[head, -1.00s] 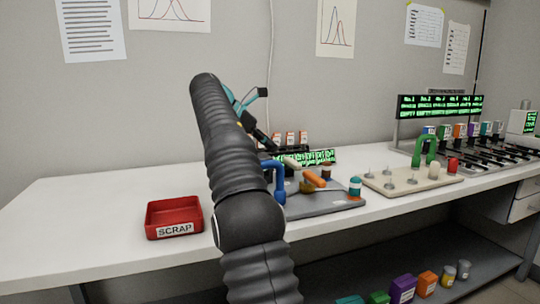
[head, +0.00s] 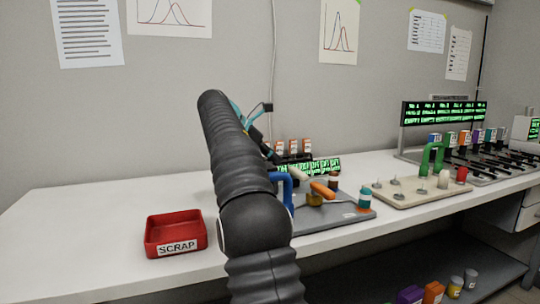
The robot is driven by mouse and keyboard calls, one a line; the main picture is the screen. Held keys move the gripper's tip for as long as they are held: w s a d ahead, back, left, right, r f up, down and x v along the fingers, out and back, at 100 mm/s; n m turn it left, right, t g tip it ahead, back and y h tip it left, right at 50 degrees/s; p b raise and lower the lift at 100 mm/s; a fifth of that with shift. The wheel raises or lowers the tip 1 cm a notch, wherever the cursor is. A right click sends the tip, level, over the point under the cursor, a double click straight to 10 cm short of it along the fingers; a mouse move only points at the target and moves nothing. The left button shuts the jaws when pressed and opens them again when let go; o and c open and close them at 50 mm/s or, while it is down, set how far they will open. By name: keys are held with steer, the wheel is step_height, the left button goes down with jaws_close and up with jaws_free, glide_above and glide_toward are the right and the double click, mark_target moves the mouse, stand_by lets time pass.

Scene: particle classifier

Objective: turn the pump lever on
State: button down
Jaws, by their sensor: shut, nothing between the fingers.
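A grey base plate (head: 345,220) lies on the white bench and carries a blue bent pipe (head: 288,188), a lever with an orange handle (head: 322,190), and a teal-capped bottle (head: 364,199). A cream bar (head: 298,174) lies just behind the orange handle. Which part is the pump lever is not labelled; the orange handle looks the most lever-like. My gripper (head: 270,154) is mostly hidden behind my own arm; its dark end shows behind and left of the plate's parts, above the bench. It is shut and empty. I cannot see it touching the lever.
A red SCRAP tray (head: 175,234) sits at the left front. A green-text display (head: 318,166) and small orange-white boxes (head: 292,146) stand behind the plate. A beige board (head: 425,190) with pegs and a green arch (head: 431,157) is to the right. The bench's left end is clear.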

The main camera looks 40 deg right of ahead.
mark_target(297, 177)
steer(key=b+x, duration=0.1)
steer(key=x, duration=0.5)
steer(key=shift+s+d+f, duration=0.1)
steer(key=shift+d+f, duration=0.15)
